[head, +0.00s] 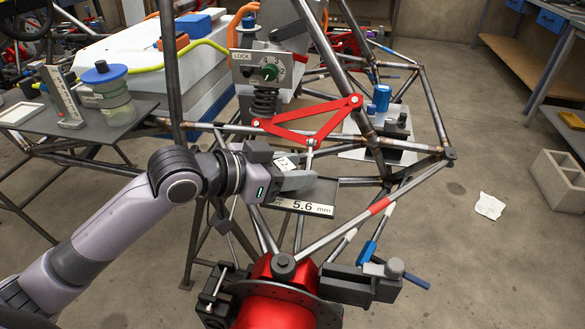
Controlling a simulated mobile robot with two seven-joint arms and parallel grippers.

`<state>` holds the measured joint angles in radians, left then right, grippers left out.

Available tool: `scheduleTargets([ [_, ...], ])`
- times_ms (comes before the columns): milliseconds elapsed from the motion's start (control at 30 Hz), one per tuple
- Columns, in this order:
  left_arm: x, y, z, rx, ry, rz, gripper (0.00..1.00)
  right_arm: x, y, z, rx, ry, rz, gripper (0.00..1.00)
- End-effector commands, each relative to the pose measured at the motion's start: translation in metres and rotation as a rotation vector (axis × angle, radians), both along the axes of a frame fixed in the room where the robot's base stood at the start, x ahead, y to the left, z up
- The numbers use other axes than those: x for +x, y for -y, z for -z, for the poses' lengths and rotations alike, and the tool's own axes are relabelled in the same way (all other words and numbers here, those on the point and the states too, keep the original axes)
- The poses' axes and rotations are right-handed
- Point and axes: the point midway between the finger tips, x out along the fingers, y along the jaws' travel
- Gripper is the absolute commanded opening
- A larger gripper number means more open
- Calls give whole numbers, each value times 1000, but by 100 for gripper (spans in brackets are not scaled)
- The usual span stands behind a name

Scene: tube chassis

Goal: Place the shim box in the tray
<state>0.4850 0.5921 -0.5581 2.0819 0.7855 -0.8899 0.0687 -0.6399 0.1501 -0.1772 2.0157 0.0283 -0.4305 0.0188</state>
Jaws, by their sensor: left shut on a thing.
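My left gripper (288,168) is shut on a small dark box with a white label (284,161), apparently the shim box. The fingers hide most of the box, and its label is too small to read fully. The gripper is over a dark, flat tray (325,190) with a white "5.6 mm" label on its front edge. The gripper and arm cover the tray's left part. I cannot tell whether the box touches the tray. My right gripper is not in view.
Bare chassis tubes surround the tray. A red linkage (272,127) and a "LOCK" dial panel (268,70) stand behind it. A red hub (275,305) and a dark clamp (357,285) are in front. A side plate at left holds a blue-lidded jar (107,93).

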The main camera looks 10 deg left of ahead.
Motion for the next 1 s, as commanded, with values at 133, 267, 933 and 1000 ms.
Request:
scheduleTargets([
  [133, 0, 0, 3, 1, -1, 0, 61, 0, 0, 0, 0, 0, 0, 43],
  [267, 0, 0, 3, 1, -1, 0, 70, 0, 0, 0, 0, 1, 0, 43],
  [933, -40, -40, -23, 6, -1, -1, 70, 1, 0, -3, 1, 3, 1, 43],
  [1000, -47, -48, -26, 5, -1, -2, 70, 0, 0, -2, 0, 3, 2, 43],
])
